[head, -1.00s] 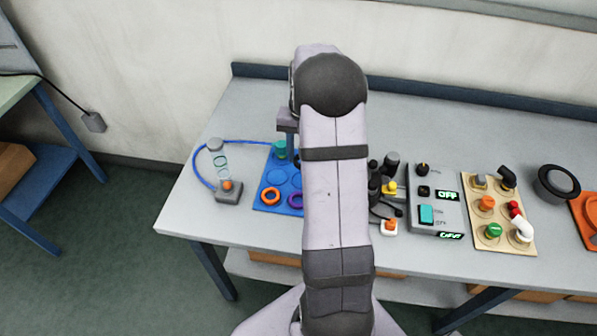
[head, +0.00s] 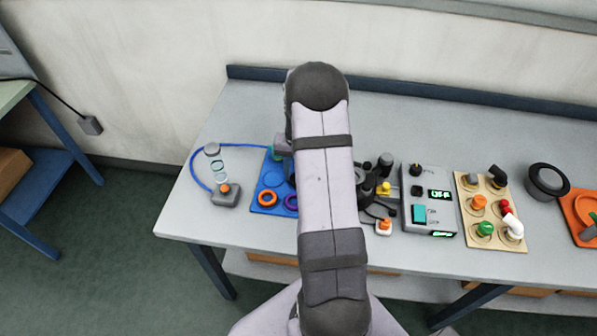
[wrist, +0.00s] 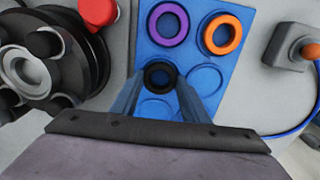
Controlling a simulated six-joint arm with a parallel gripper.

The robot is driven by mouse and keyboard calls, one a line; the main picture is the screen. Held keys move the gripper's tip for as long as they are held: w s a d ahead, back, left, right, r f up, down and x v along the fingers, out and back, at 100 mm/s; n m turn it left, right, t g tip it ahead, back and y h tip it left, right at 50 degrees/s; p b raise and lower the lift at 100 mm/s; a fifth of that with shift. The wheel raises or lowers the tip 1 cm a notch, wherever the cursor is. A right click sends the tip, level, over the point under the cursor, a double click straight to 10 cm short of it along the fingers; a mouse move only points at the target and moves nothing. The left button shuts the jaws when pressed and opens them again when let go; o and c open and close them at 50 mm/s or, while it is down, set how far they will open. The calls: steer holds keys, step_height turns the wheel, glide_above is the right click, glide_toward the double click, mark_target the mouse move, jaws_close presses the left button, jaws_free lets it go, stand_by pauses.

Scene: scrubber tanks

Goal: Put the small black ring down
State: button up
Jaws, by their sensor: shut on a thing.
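The small black ring (wrist: 160,67) is between the two fingertips of my gripper (wrist: 160,82) in the wrist view. My gripper is shut on it, over the blue board (wrist: 208,75) with round marked places. I cannot tell whether the ring touches the board. A purple ring (wrist: 182,31) and an orange ring (wrist: 234,33) lie on the board beyond it. In the head view the blue board (head: 271,165) is partly covered by my arm, and the black ring and fingertips are hidden.
A black round device with knobs (wrist: 65,65) and a red part (wrist: 102,12) stand left of the board in the wrist view. A grey switch base (head: 225,196) with a blue hose is left of the board in the head view. A grey control box (head: 446,222) stands right.

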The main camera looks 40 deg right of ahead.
steer(key=shift+f, duration=0.15)
steer(key=o, duration=1.2)
steer(key=shift+c, duration=0.2)
step_height(320, 180, up, 12)
steer(key=b, duration=0.4)
steer(key=s+a+n, duration=0.2)
steer(key=s+a, duration=0.1)
steer(key=a, duration=0.4)
steer(key=s+a+n, duration=0.2)
steer(key=s+a, duration=0.1)
steer(key=a, duration=0.4)
steer(key=s+a+f+n, duration=0.3)
steer(key=s+a+n, duration=0.2)
steer(key=s+a, duration=0.4)
steer(key=s, duration=0.2)
steer(key=shift+s+f, duration=0.3)
steer(key=shift+f, duration=0.05)
